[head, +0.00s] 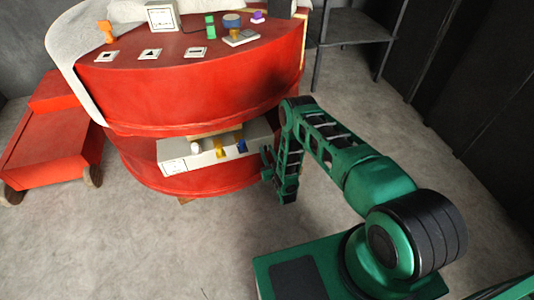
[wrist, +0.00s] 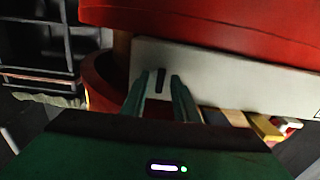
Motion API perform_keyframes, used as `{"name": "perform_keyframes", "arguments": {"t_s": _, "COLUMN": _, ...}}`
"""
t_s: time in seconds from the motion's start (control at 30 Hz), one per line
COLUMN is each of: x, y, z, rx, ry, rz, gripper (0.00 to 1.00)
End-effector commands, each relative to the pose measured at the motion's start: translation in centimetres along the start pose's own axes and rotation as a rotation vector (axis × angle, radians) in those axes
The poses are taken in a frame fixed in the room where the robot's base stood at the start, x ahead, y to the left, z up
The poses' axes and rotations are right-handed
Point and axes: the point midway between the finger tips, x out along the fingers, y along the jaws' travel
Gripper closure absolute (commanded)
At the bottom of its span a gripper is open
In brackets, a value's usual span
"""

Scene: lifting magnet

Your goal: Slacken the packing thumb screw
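A small dark upright piece (wrist: 161,79) shows against a pale panel (wrist: 220,82) in the wrist view. It may be the packing thumb screw, but its shape is too dim to be sure. My gripper (wrist: 158,84) is open, with one finger to either side of this piece in the picture. I cannot tell whether the fingers touch it. In the head view my gripper (head: 267,164) is at the right end of a grey box (head: 178,160) set in the gap of the red round body. The box carries a white knob (head: 196,149), a yellow part (head: 220,149) and a blue part (head: 242,147).
The red body (head: 200,97) overhangs the box from above. Its top holds an orange part (head: 106,31), a green part (head: 210,26) and a blue-topped part (head: 232,20). A red cart (head: 50,140) stands left, a dark table (head: 350,35) behind. Floor right is clear.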

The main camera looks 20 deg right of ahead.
Motion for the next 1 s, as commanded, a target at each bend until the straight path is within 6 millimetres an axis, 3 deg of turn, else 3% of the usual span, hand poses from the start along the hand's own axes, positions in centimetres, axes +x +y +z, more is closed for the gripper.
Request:
{"name": "perform_keyframes", "arguments": {"t_s": 0.17, "x": -1.3, "y": 0.0, "z": 0.1, "rx": 0.001, "ry": -0.002, "rz": 0.000, "gripper": 0.73}}
{"name": "perform_keyframes", "arguments": {"t_s": 0.6, "x": -9.0, "y": 0.0, "z": 0.2, "rx": 0.000, "ry": -0.004, "rz": 0.000, "gripper": 0.73}}
{"name": "perform_keyframes", "arguments": {"t_s": 0.8, "x": -10.6, "y": 0.0, "z": 0.2, "rx": 0.000, "ry": -0.002, "rz": 0.000, "gripper": 0.73}}
{"name": "perform_keyframes", "arguments": {"t_s": 1.0, "x": -10.7, "y": 0.0, "z": 0.1, "rx": 0.000, "ry": -0.001, "rz": 0.000, "gripper": 0.73}}
